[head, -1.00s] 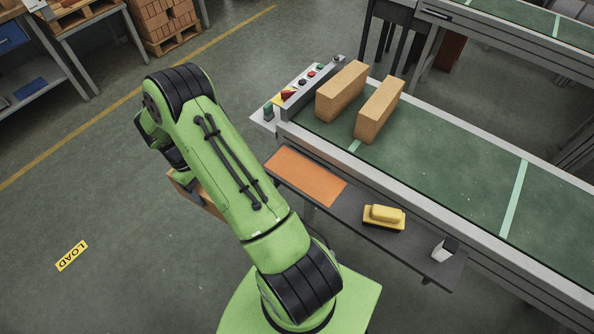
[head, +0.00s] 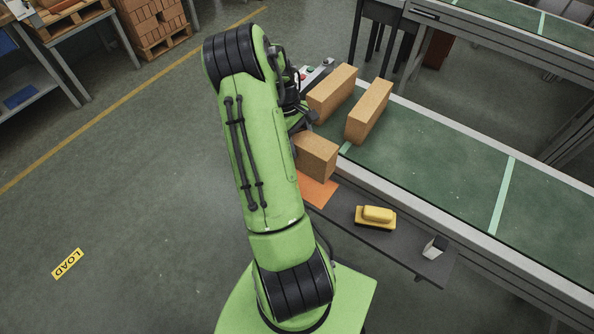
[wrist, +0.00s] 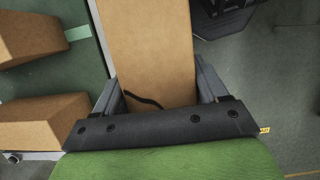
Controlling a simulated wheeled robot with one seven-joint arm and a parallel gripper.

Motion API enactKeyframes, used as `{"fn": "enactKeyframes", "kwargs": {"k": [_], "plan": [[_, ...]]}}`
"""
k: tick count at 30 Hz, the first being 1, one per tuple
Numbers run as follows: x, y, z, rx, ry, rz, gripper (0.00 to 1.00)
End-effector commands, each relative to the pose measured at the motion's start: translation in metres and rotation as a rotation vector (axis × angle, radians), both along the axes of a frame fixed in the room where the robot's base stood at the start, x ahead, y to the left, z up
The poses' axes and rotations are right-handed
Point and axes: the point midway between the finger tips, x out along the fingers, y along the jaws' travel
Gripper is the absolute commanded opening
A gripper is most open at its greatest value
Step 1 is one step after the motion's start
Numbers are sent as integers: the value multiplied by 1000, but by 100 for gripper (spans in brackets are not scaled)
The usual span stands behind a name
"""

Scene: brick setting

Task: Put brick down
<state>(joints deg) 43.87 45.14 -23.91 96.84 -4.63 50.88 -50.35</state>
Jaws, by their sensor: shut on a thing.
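My gripper (wrist: 157,88) is shut on a tan brick (wrist: 150,42), with one finger along each side of it. A dark curved line marks the brick's face near the gripper. In the head view the held brick (head: 316,158) shows beside my arm, at the conveyor's near edge and overlapping the far part of an orange mat (head: 318,190). My arm hides most of the gripper there. I cannot tell the brick's height above the mat. Two more bricks stand on the green conveyor belt, a left one (head: 332,93) and a right one (head: 369,111).
The mat lies on a dark side shelf (head: 400,243) along the conveyor (head: 440,172). A yellow brush (head: 376,216) and a small white and black object (head: 435,247) are on the shelf. A control panel is partly hidden behind my arm. The belt's right part is clear.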

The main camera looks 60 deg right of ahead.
Motion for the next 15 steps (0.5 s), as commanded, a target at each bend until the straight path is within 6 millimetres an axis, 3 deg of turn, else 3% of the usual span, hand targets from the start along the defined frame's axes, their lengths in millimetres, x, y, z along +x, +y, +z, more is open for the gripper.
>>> {"fn": "enactKeyframes", "kwargs": {"k": [6,15], "plan": [[-1,0,-43,2,2,0,0],[-1,0,-79,1,3,0,0]]}}
